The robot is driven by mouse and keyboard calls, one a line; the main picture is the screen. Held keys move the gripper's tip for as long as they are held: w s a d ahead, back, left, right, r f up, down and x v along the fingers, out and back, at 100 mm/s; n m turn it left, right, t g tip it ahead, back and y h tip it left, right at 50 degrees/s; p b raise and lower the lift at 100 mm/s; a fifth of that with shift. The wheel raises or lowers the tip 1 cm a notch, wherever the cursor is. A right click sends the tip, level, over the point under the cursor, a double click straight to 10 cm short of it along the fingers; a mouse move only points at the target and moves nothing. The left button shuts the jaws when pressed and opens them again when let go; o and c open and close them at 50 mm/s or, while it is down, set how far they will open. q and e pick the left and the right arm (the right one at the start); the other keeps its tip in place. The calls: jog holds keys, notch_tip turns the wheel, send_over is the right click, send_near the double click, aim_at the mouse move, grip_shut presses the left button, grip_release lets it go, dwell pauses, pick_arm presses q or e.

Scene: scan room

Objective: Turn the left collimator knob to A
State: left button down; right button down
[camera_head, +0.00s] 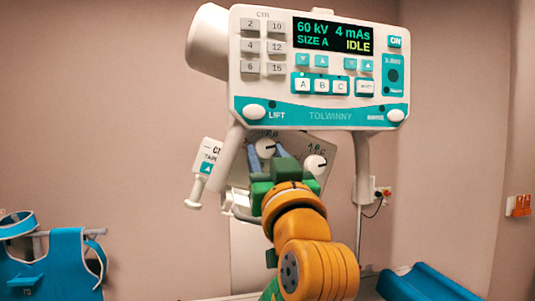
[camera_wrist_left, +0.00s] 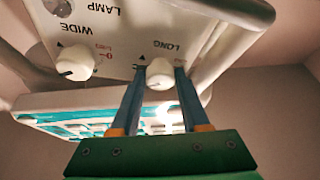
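The left collimator knob (camera_head: 265,148), white and round, sits on the tilted panel under the console. In the left wrist view, where the panel is upside down, it is the knob (camera_wrist_left: 160,74) by the word LONG. My left gripper (camera_head: 267,151) reaches it from below, with one blue-grey finger on each side. In the wrist view, the fingers (camera_wrist_left: 160,82) are apart and flank the knob closely; I cannot tell whether they touch it. The scale letters are too small to read. The console display (camera_head: 333,38) reads SIZE A. My right gripper is not in view.
A second white knob (camera_head: 315,165) is just right on the same panel, by the word WIDE in the wrist view. The console (camera_head: 320,70) hangs close above. A white handle (camera_head: 203,173) is to the left. Blue aprons (camera_head: 55,262) hang lower left.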

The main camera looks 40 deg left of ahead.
pick_arm(q)
jog(key=shift+f, duration=0.1)
jog(key=shift+n+g+b, duration=0.3)
jog(key=shift+n+b, duration=0.2)
jog(key=shift+n, duration=0.2)
jog(key=n, duration=0.1)
jog(key=n+g+y+b, duration=0.1)
jog(key=n, duration=0.1)
jog(key=shift+w+d+g, duration=0.15)
jog(key=shift+g, duration=0.15)
jog(key=shift+n+g, duration=0.3)
jog(key=shift+n, duration=0.8)
jog(key=shift+r+n+g+y+p, duration=0.15)
jog(key=shift+n+g+y, duration=0.1)
jog(key=shift+n+g, duration=0.4)
jog(key=shift+r+n+g+y+p, duration=0.15)
jog(key=shift+n+g+y, duration=0.15)
jog(key=shift+n, duration=0.65)
jog(key=c, duration=0.7)
grip_release()
jog(key=shift+w+f, duration=0.1)
jog(key=shift+d+f, duration=0.1)
